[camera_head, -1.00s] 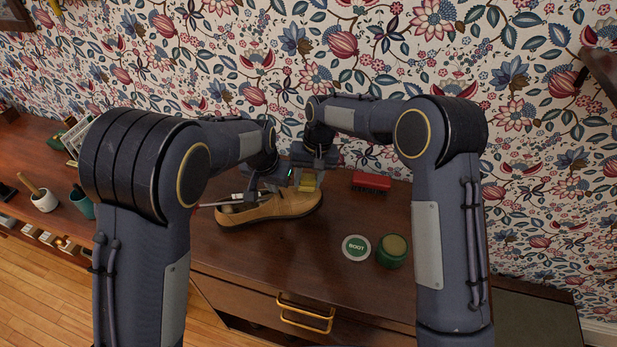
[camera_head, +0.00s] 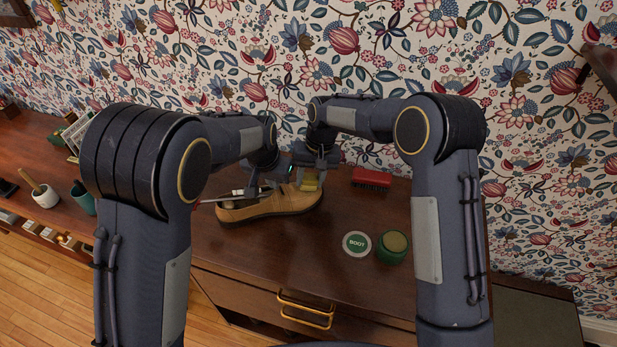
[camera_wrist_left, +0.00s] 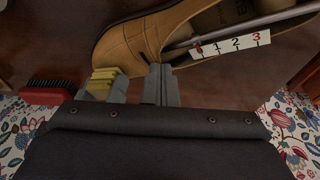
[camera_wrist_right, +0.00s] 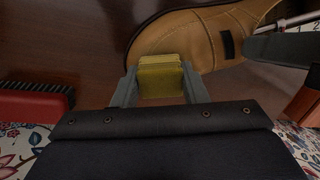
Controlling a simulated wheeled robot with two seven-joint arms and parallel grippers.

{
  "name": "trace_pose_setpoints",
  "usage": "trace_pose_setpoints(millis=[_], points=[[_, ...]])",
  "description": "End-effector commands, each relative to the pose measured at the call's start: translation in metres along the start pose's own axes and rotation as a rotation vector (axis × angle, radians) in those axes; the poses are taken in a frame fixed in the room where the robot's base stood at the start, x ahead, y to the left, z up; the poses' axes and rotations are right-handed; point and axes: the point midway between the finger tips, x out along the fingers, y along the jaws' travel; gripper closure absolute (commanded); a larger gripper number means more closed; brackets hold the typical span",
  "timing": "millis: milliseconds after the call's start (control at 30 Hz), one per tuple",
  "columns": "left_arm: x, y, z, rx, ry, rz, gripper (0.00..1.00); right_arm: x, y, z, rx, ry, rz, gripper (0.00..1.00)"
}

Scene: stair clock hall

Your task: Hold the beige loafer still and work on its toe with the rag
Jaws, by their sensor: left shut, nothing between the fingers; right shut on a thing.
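The beige loafer (camera_head: 272,208) lies on the dark wooden top with its toe to the right in the head view. My left gripper (camera_wrist_left: 160,70) is shut and empty, its fingertips at the loafer's upper in the left wrist view; I cannot tell whether they press on it. My right gripper (camera_wrist_right: 160,85) is shut on the yellow rag (camera_wrist_right: 160,68), a folded block that meets the toe edge. The rag (camera_head: 309,183) partly shows at the toe in the head view. A dark mark (camera_wrist_right: 228,44) shows on the loafer's upper in the right wrist view.
A rod with a numbered 1-2-3 strip (camera_wrist_left: 230,44) lies in the loafer's opening. A red brush (camera_head: 371,178) stands behind right. A white BOOT lid (camera_head: 356,244) and green jar (camera_head: 392,248) sit in front right. A white pot (camera_head: 46,196) stands far left.

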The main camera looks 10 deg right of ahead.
Motion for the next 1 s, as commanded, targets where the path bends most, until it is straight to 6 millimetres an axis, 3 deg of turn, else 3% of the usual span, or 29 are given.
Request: trace_pose_setpoints(millis=[267,1000], points=[[0.005,0.0,0.006,0.0,-0.018,0.0,1.0,0.002,0.007,-0.002,-0.001,0.0,0.0,0.79],[0.005,0.001,0.006,0.0,-0.017,0.001,1.0,0.004,-0.016,0.005,-0.003,-0.002,-0.003,0.79]])
